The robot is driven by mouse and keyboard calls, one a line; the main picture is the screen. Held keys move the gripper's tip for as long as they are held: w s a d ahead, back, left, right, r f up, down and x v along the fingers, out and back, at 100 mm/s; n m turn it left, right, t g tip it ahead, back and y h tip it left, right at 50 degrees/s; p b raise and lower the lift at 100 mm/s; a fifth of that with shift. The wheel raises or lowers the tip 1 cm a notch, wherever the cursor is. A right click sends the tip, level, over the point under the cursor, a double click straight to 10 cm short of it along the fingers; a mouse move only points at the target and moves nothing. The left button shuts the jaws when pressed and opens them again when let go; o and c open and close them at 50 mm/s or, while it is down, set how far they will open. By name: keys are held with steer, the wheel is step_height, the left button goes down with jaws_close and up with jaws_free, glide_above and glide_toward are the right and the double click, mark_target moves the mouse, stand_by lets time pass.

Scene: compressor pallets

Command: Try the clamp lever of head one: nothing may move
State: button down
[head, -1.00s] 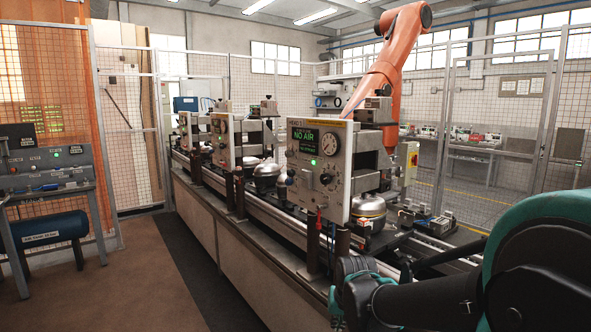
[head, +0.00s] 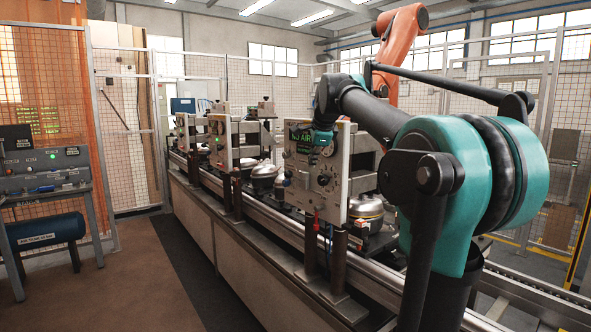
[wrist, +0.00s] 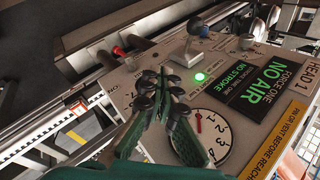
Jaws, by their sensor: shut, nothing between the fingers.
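Head one's panel (wrist: 140,75) fills the middle of the wrist view; in the head view my wrist partly covers it (head: 335,200). A green lamp (wrist: 200,78) is lit beside the fingers. The display (wrist: 252,90) reads "NO AIR".
A round gauge (wrist: 213,135) lies close beside my right finger. A red-tipped fitting (wrist: 118,51) sits at the panel's edge. Other heads (head: 222,140) stand farther along the line. An orange robot arm (head: 405,40) stands behind. The floor at left (head: 110,270) is clear.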

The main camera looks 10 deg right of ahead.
steer(key=r+m, duration=0.1)
steer(key=r, duration=0.1)
steer(key=w+r+m, duration=0.1)
steer(key=r, duration=0.2)
steer(key=shift+a+r, duration=0.1)
steer(key=shift+a, duration=0.05)
glide_toward(294, 177)
step_height(294, 177, down, 2)
steer(key=d, duration=0.2)
steer(key=shift+w+a+f, duration=0.4)
steer(key=shift+w+a, duration=0.2)
steer(key=shift+a, duration=0.1)
steer(key=shift+w+a+f, duration=0.35)
steer(key=shift+w+a, duration=0.2)
steer(key=shift+a, duration=0.2)
steer(key=shift+a+f, duration=0.1)
steer(key=shift+s+a+f+t+h, duration=0.1)
steer(key=shift+t+h, duration=0.2)
